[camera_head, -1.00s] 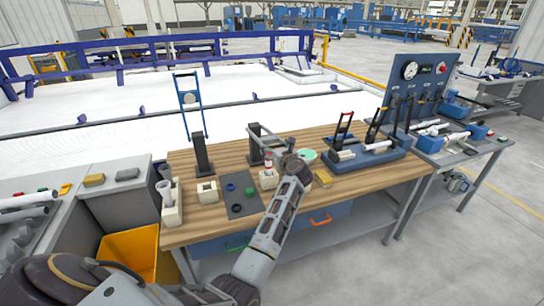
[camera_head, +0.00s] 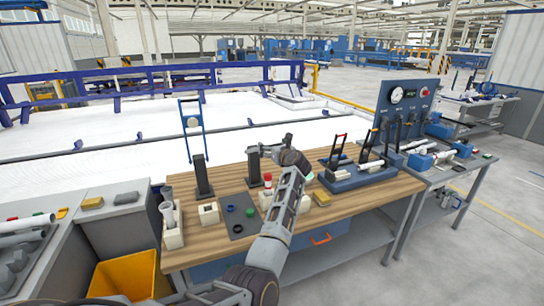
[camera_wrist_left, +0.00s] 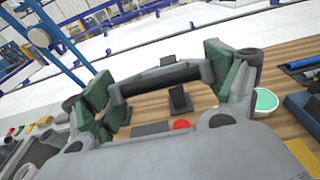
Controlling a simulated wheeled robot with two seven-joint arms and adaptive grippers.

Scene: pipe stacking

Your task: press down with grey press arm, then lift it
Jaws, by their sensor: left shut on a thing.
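The grey press arm (camera_head: 262,148) reaches right from the top of a black post (camera_head: 254,168) on the wooden bench. My left gripper (camera_head: 287,151) is at its free end, shut on its handle. In the left wrist view the dark handle bar (camera_wrist_left: 161,81) spans between the green-padded fingers of my left gripper (camera_wrist_left: 165,88). A red-topped white piece (camera_head: 267,182) stands below the arm, clear of it, in a pale block (camera_head: 265,200). My right gripper is not in view.
A dark mat (camera_head: 238,226) with green and blue rings lies in front. A blue rack (camera_head: 355,178) with black levers stands at right. A yellow bin (camera_head: 128,278) is below left.

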